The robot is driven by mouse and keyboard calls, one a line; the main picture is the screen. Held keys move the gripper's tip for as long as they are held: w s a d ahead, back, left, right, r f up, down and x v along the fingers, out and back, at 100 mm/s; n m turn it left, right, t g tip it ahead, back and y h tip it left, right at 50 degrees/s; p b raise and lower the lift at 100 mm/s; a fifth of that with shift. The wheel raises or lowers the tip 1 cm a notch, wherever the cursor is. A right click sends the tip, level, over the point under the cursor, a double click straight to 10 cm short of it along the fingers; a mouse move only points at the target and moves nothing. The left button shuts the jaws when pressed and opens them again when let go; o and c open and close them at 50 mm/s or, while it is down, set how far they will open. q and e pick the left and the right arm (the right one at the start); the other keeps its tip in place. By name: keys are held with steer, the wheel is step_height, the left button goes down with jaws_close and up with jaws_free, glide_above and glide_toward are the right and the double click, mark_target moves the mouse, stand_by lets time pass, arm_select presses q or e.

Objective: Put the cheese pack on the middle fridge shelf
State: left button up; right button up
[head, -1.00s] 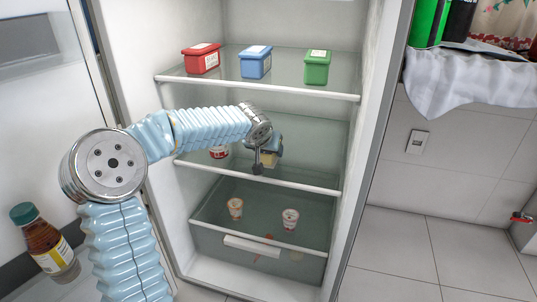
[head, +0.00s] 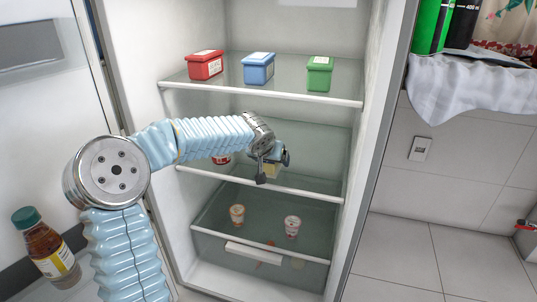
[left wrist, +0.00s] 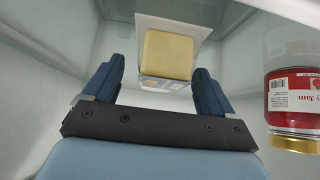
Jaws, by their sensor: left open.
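The cheese pack, a yellow block in a pale tray, is at the middle fridge shelf (head: 315,189) in the head view, partly hidden by my gripper. In the left wrist view the cheese pack (left wrist: 168,54) shows just beyond and between the fingertips, with a gap to each finger. My left gripper (head: 275,163) reaches into the fridge above the middle shelf. It is open, with its fingers (left wrist: 158,85) spread on either side of the pack. Whether the pack's underside rests fully on the shelf is hard to tell. My right gripper is not in view.
A red jam jar (left wrist: 292,95) stands close to the gripper, largely hidden in the head view. Red (head: 205,65), blue (head: 258,69) and green (head: 319,74) tubs stand on the shelf above. The drawer below holds cups (head: 291,227). A bottle (head: 45,248) is at left.

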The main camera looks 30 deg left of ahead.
arm_select(q)
steer(key=p+v, duration=0.2)
steer(key=v, duration=1)
